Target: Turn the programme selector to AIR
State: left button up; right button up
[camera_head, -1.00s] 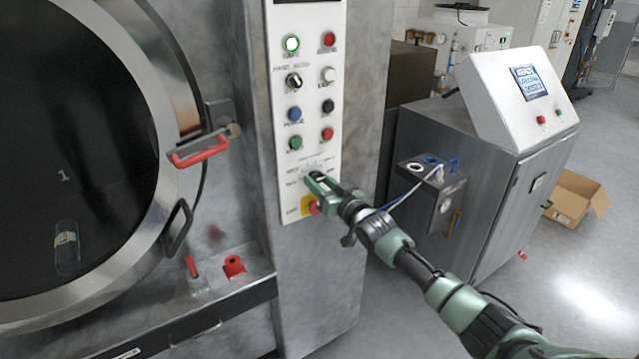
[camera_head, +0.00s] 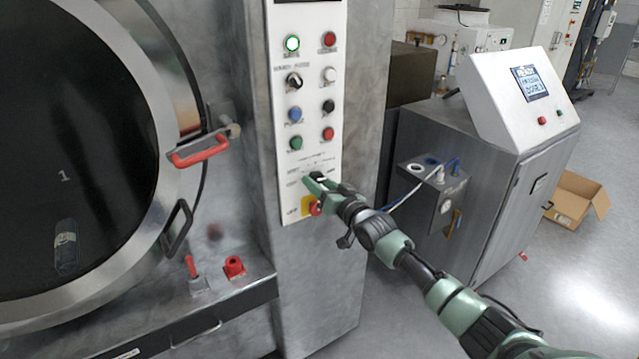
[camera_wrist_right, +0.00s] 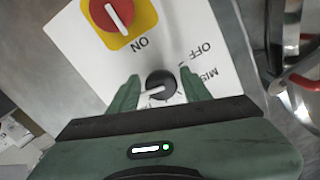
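The programme selector (camera_wrist_right: 160,84) is a round black knob with a white pointer line, on a white panel (camera_wrist_right: 92,62). In the right wrist view its pointer lies toward the picture's left, slightly downward. OFF and MIST labels show to its right; the left-hand label is mostly hidden by a finger. My right gripper (camera_wrist_right: 161,80) has one finger on each side of the knob, with narrow gaps visible. My left gripper is not in view.
A red switch on a yellow plate (camera_wrist_right: 119,14) sits close to the selector. Several buttons and a mode knob (camera_head: 293,81) are higher on the panel. The washer's round door (camera_head: 70,160) with a red handle (camera_head: 200,150) is left; a steel cabinet (camera_head: 480,190) stands right.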

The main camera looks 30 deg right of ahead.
jog(key=shift+r, duration=0.1)
jog(key=s, duration=0.2)
jog(key=s+b, duration=0.1)
jog(key=s, duration=0.2)
jog(key=s+b, duration=0.1)
jog(key=s, duration=0.1)
jog(key=shift+s+d, duration=0.3)
jog(key=shift+s, duration=0.1)
